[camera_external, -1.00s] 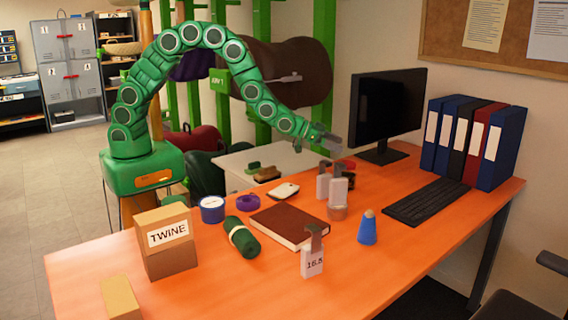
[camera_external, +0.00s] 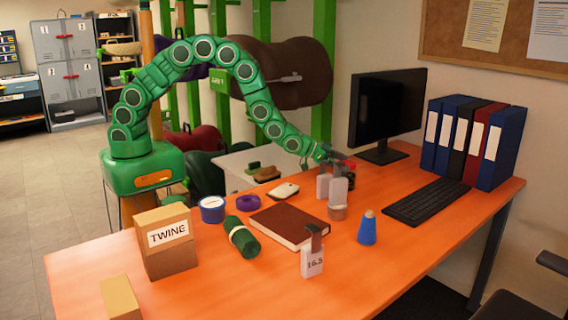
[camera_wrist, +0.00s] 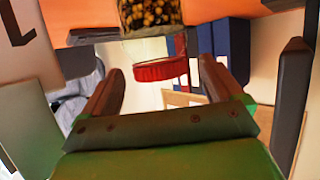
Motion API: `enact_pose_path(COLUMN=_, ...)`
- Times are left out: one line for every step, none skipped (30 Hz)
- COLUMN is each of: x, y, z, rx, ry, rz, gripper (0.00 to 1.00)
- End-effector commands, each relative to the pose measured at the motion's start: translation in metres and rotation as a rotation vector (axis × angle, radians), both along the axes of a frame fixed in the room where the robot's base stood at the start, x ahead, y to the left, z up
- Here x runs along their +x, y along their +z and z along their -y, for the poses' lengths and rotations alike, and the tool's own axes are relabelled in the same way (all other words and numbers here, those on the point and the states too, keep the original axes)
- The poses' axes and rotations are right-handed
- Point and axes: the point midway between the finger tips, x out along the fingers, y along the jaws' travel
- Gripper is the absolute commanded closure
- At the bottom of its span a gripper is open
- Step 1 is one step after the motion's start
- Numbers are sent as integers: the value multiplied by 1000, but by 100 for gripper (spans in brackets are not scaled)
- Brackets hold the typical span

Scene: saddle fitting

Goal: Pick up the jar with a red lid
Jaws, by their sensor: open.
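The jar has a red lid and a clear body with yellowish and dark contents. In the wrist view, which looks upside down, its red lid (camera_wrist: 168,71) is near the fingertips, between the two fingers, and its body (camera_wrist: 150,15) reaches up to the orange table. My gripper (camera_external: 336,158) is low over the table beside the lid, partly hidden. In the wrist view my gripper (camera_wrist: 160,67) is open, with nothing clamped.
Grey gauge blocks (camera_external: 338,190) stand just in front of my gripper. The monitor (camera_external: 388,112) is behind to the right, with a keyboard (camera_external: 428,201) and binders (camera_external: 473,143) further right.

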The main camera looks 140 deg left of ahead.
Motion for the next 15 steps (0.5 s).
enact_pose_path(x=3, y=-3, z=-3, rx=-1, ry=0, rz=-1, gripper=6)
enact_pose_path(x=5, y=-5, z=-5, rx=-1, ry=0, rz=-1, gripper=6)
enact_pose_path(x=8, y=-6, z=-8, rx=0, ry=0, rz=0, gripper=6)
enact_pose_path(x=10, y=-7, z=-10, rx=1, ry=0, rz=1, gripper=6)
enact_pose_path(x=13, y=-7, z=-13, rx=2, ry=0, rz=2, gripper=6)
enact_pose_path(x=16, y=-8, z=-16, rx=4, ry=0, rz=4, gripper=6)
enact_pose_path(x=18, y=-9, z=-18, rx=4, ry=0, rz=3, gripper=6)
enact_pose_path(x=20, y=-10, z=-20, rx=4, ry=0, rz=3, gripper=6)
enact_pose_path(x=22, y=-12, z=-22, rx=3, ry=0, rz=2, gripper=6)
enact_pose_path(x=24, y=-13, z=-24, rx=3, ry=0, rz=1, gripper=6)
enact_pose_path(x=25, y=-15, z=-25, rx=2, ry=0, rz=1, gripper=6)
enact_pose_path(x=27, y=-16, z=-27, rx=1, ry=0, rz=0, gripper=6)
enact_pose_path(x=28, y=-16, z=-28, rx=1, ry=0, rz=0, gripper=6)
enact_pose_path(x=29, y=-17, z=-29, rx=1, ry=0, rz=0, gripper=6)
enact_pose_path(x=29, y=-17, z=-29, rx=1, ry=0, rz=0, gripper=6)
